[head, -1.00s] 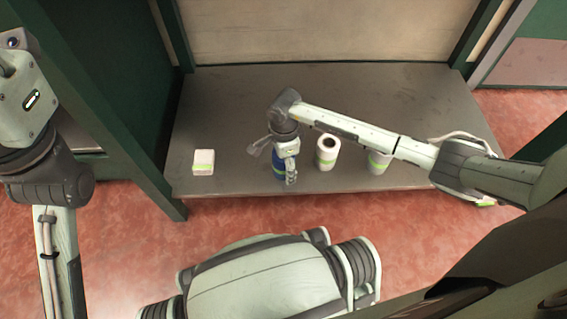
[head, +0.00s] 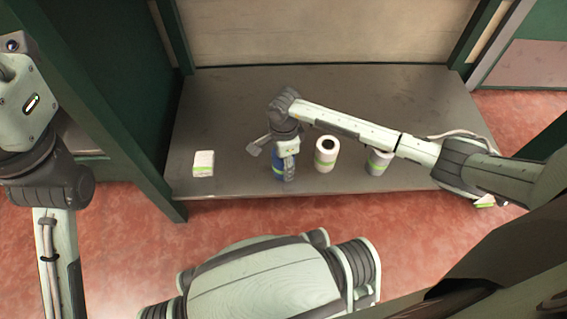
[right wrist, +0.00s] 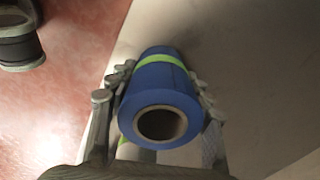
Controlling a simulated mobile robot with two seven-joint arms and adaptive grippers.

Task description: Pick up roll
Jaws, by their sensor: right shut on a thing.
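A blue roll (head: 278,173) with a light green band stands near the front edge of the grey shelf. In the right wrist view the blue roll (right wrist: 158,92) shows its open cardboard core toward the camera. My right gripper (head: 289,172) is shut on the blue roll, with one finger on each side of it. The gripper's fingers and wrist hide part of the roll in the head view. I cannot tell whether the roll's base touches the shelf. My left arm is at the left edge, and its gripper is out of view.
A white square pack (head: 203,164) sits at the left. The back of the grey shelf (head: 225,100) is clear, with green side panels.

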